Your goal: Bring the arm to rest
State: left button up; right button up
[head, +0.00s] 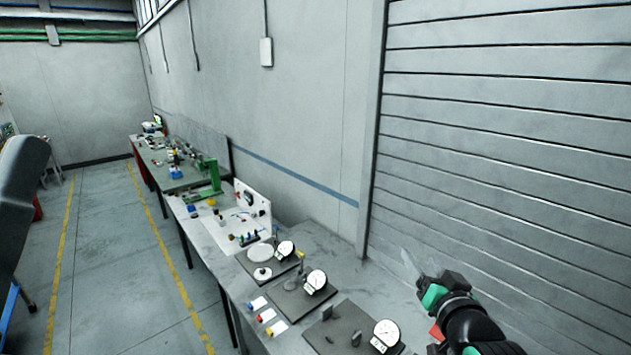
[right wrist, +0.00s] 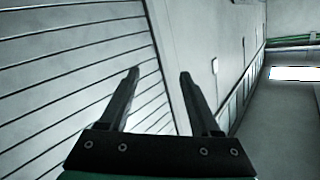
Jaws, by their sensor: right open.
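My right arm comes in at the lower right of the head view. Its gripper (head: 412,265) is raised above the right end of the workbench, in front of the ribbed grey wall. In the right wrist view the two dark fingers (right wrist: 159,74) stand apart with nothing between them. Beyond them are only the ribbed wall, the plain wall and the ceiling area. My left gripper does not show in the head view.
The long workbench (head: 309,237) runs along the wall. Dial gauges (head: 386,333) on dark plates, small coloured parts on white cards (head: 266,316), a white panel (head: 252,205) and a green fixture (head: 208,178) stand on it. The floor aisle (head: 110,250) left of it looks clear.

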jog(key=s+a+r+n+t+y, duration=0.1)
jog(key=s+a+r+t, duration=0.15)
jog(key=s+r, duration=0.55)
jog(key=s+a+r+n+t+y, duration=0.15)
jog(key=s+r+t, duration=0.25)
jog(key=r, duration=0.8)
jog(key=s+r+n+t, duration=0.1)
jog(key=s+r+t, duration=0.1)
jog(key=s+r, duration=0.4)
jog(key=s+r+n+t, duration=0.1)
jog(key=s+r+t, duration=0.25)
jog(key=s, duration=0.55)
notch_tip(320, 180, down, 34)
jog(key=b, duration=3.4)
jog(key=shift+w+a+f+n+g, duration=0.15)
jog(key=shift+w+n+g, duration=0.1)
jog(key=shift+n+g, duration=0.15)
